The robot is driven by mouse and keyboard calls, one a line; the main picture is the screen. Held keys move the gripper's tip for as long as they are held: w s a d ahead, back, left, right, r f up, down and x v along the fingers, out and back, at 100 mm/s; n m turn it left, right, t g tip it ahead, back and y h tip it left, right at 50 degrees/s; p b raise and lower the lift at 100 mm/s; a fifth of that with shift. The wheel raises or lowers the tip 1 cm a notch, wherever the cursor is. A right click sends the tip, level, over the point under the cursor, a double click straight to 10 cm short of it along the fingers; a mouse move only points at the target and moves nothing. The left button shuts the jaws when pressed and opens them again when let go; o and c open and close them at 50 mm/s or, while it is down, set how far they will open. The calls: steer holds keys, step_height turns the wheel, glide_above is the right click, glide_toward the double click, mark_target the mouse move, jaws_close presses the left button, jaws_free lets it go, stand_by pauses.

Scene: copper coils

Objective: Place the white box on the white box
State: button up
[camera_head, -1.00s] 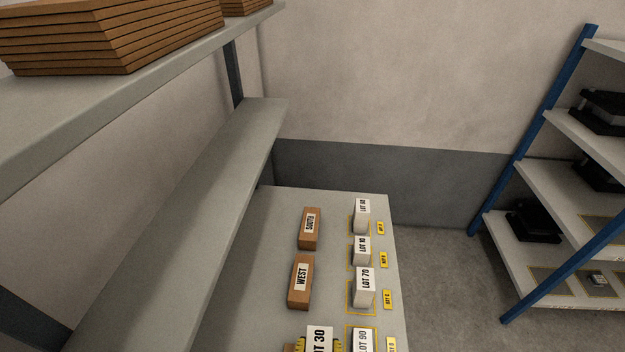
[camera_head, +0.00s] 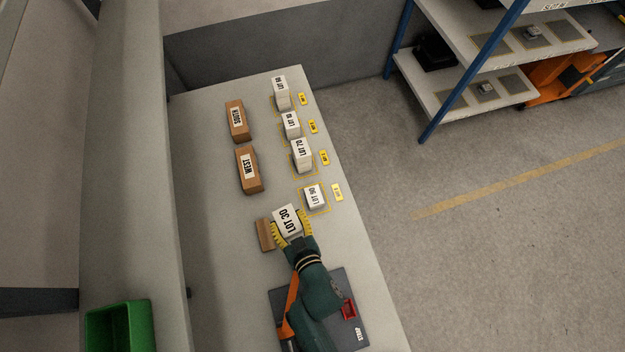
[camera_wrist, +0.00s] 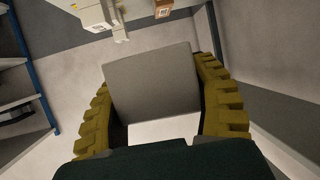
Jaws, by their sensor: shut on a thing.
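My gripper (camera_head: 290,229) is shut on a white box labelled LOT 30 (camera_head: 287,218), with a yellow finger on each side of it. In the wrist view, the box (camera_wrist: 152,82) fills the space between the yellow fingers of my gripper (camera_wrist: 160,108). Several other white boxes stand in a row along the right side of the table: LOT 90 (camera_head: 314,196) is nearest, then LOT 70 (camera_head: 301,156), then another LOT box (camera_head: 291,125), and the farthest one (camera_head: 281,92). LOT 90 is just beyond and right of the held box, apart from it.
Brown boxes SOUTH (camera_head: 236,120) and WEST (camera_head: 247,169) stand left of the row. A brown block (camera_head: 265,235) lies left of my gripper. Yellow tags (camera_head: 337,192) line the table's right edge. A green bin (camera_head: 120,328) is at lower left, and blue-posted shelving (camera_head: 463,86) stands beyond the table.

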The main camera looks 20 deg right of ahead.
step_height(320, 180, down, 5)
steer(key=w+d+b, duration=0.2)
steer(key=w+b, duration=0.1)
steer(key=b, duration=0.2)
steer(key=m+h+b, duration=0.2)
steer(key=b, duration=1.7)
glide_above(314, 196)
step_height(314, 196, down, 4)
steer(key=f, duration=0.1)
steer(key=shift+w+d+r, duration=0.1)
steer(key=shift+r, duration=0.25)
step_height(314, 196, down, 10)
steer(key=shift+r+b, duration=0.15)
steer(key=shift+b, duration=0.3)
steer(key=shift+f, duration=0.25)
steer(key=o, duration=1.2)
